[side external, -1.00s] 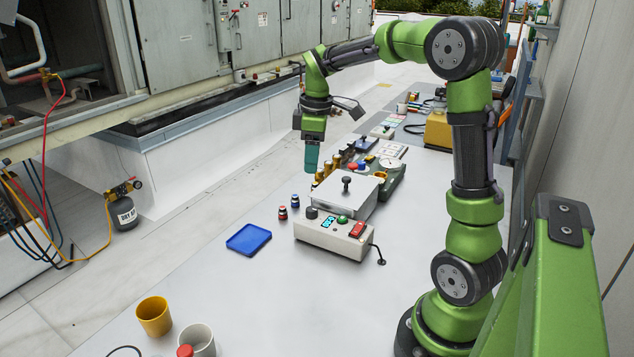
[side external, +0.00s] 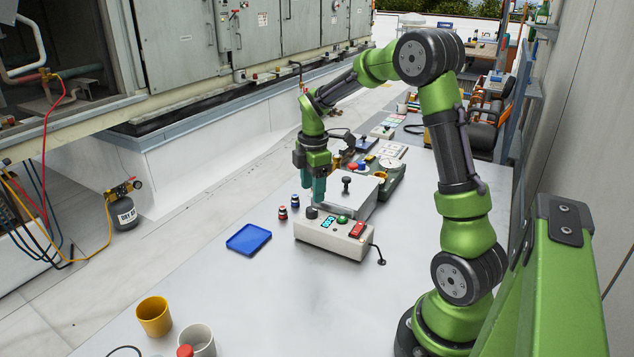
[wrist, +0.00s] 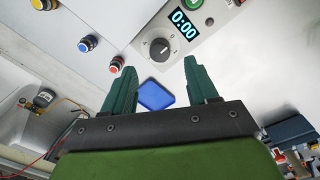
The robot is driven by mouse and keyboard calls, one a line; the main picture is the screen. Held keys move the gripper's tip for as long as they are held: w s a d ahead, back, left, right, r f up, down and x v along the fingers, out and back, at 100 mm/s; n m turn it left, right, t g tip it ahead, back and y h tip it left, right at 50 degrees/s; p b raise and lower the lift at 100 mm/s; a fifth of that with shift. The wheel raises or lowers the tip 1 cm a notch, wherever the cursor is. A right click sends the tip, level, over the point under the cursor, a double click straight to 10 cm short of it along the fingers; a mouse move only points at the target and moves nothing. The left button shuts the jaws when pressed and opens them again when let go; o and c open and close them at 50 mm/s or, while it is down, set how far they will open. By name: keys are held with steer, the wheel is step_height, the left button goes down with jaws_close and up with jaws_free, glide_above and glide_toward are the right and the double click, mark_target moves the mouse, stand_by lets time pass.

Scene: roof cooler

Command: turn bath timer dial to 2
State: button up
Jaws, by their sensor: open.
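The bath timer is a pale box (side external: 328,238) with a dark dial (side external: 311,212), a lit display (side external: 328,223), a green button (side external: 343,219) and a red switch (side external: 357,230). In the wrist view the dial (wrist: 160,49) is a dark round knob with a light pointer mark, and the display (wrist: 184,24) reads 0:00. My gripper (side external: 313,200) is above the dial end of the box, pointing down. In the wrist view its two green fingers (wrist: 158,68) are apart, with the dial between and beyond their tips. I cannot tell that either finger touches it.
A metal lidded bath (side external: 352,190) adjoins the timer box. A yellow cup (side external: 154,316) and a pale cup (side external: 199,338) stand at the front left.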

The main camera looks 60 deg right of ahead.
mark_target(312, 208)
step_height(312, 208, down, 6)
steer(key=shift+w+f, duration=0.1)
steer(key=shift+c, duration=0.3)
steer(key=c, duration=1)
